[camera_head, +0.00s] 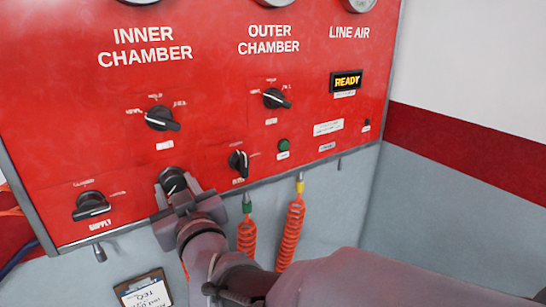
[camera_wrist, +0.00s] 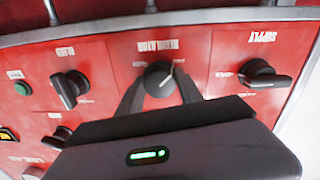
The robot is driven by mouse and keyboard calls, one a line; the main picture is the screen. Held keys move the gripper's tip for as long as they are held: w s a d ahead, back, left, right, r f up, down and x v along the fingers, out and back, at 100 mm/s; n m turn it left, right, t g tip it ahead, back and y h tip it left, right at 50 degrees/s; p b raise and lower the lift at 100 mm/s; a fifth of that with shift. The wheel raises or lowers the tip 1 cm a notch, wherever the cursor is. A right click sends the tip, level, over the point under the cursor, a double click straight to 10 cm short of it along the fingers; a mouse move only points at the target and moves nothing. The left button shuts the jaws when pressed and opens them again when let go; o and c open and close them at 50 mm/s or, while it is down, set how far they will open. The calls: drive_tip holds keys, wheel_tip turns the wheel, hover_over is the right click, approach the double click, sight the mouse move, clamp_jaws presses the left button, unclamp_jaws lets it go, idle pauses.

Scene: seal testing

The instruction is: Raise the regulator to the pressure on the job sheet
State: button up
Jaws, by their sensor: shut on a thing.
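The regulator knob (camera_head: 172,179) is a round black knob with a white pointer line, low on the red panel. It also shows in the wrist view (camera_wrist: 158,76), upside down, under the label "REGULATOR". My gripper (camera_head: 182,203) reaches the knob from the front. In the wrist view my gripper (camera_wrist: 160,92) has one finger on each side of the knob, shut on it. The pointer tilts up and to the right in the wrist view. A clipboard with a handwritten sheet (camera_head: 148,294) is at the bottom edge of the head view, partly cut off; its writing is too small to read.
The supply handle (camera_head: 91,206) is left of the regulator, the bleed handle (camera_head: 238,161) right. Selector knobs (camera_head: 161,118) and (camera_head: 275,98), a green button (camera_head: 284,145) and a lit "READY" display (camera_head: 347,82) are above or right. Orange coiled hoses (camera_head: 291,232) hang below. Gauges are cut off.

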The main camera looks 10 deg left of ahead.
drive_tip(key=m+b, duration=0.1)
drive_tip(key=b, duration=0.2)
drive_tip(key=m+b, duration=0.1)
drive_tip(key=b, duration=0.1)
drive_tip(key=shift+f+m+b, duration=0.35)
drive_tip(key=shift+m+b, duration=0.05)
drive_tip(key=m+b, duration=0.4)
drive_tip(key=b, duration=0.2)
drive_tip(key=shift+r+m, duration=0.15)
drive_tip(key=shift+m, duration=0.15)
drive_tip(key=m+b, duration=0.1)
drive_tip(key=m, duration=0.1)
drive_tip(key=m+b, duration=0.2)
drive_tip(key=shift+a+r+g, duration=0.1)
drive_tip(key=shift+r+g, duration=0.1)
drive_tip(key=shift+g, duration=0.1)
drive_tip(key=shift+s+r+m+b, duration=0.15)
drive_tip(key=shift+m+b, duration=0.85)
drive_tip(key=shift+m, duration=1.3)
drive_tip(key=o, duration=1.4)
drive_tip(key=shift+c, duration=0.2)
